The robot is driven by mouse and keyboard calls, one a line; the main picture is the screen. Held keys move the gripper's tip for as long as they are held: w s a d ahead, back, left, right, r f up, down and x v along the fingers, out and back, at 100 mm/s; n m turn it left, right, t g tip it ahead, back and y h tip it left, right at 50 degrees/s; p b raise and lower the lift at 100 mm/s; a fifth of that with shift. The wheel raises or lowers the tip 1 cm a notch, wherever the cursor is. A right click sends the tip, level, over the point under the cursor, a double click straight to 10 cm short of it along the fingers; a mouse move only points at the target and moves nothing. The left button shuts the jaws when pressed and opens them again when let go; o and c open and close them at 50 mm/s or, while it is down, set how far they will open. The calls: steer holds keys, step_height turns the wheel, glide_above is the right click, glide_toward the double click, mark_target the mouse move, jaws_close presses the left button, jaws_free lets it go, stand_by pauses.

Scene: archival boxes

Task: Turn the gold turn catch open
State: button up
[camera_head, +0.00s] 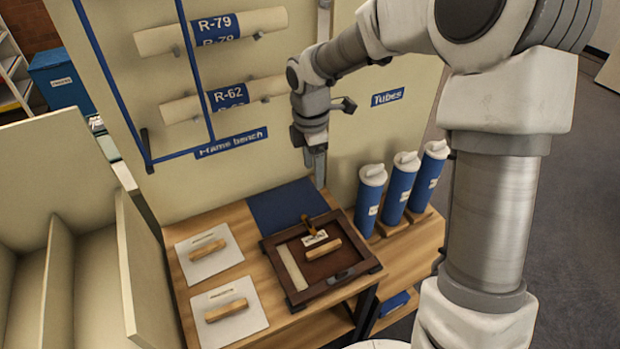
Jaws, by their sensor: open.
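A dark wooden frame (283,283) lies on the wooden bench. A small gold-brown piece, which looks like the gold turn catch (309,224), stands at the frame's far edge beside a small white label (314,239). Its exact turn angle is too small to tell. My gripper (319,182) points down above the far side of the frame, apart from the catch. It is open and seen edge-on, with nothing visible between its fingers.
A wooden block (323,249) lies inside the frame, and a dark handle (342,276) is at its near edge. Blue tubes (398,189) stand to the right. White panels (209,254) with wooden handles lie left. A blue mat (283,203) and upright board (240,172) are behind.

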step_height(320, 180, down, 2)
steer(key=w+n, duration=0.1)
steer(key=w, duration=0.1)
steer(key=b, duration=0.1)
glide_toward(309, 222)
steer(key=shift+n, duration=0.3)
steer(key=f, duration=0.6)
steer(key=w+f, duration=0.1)
steer(key=f, duration=0.1)
steer(key=shift+w+d+f, duration=0.1)
steer(key=shift+d+f, duration=0.2)
steer(key=shift+f, duration=0.1)
jaws_close()
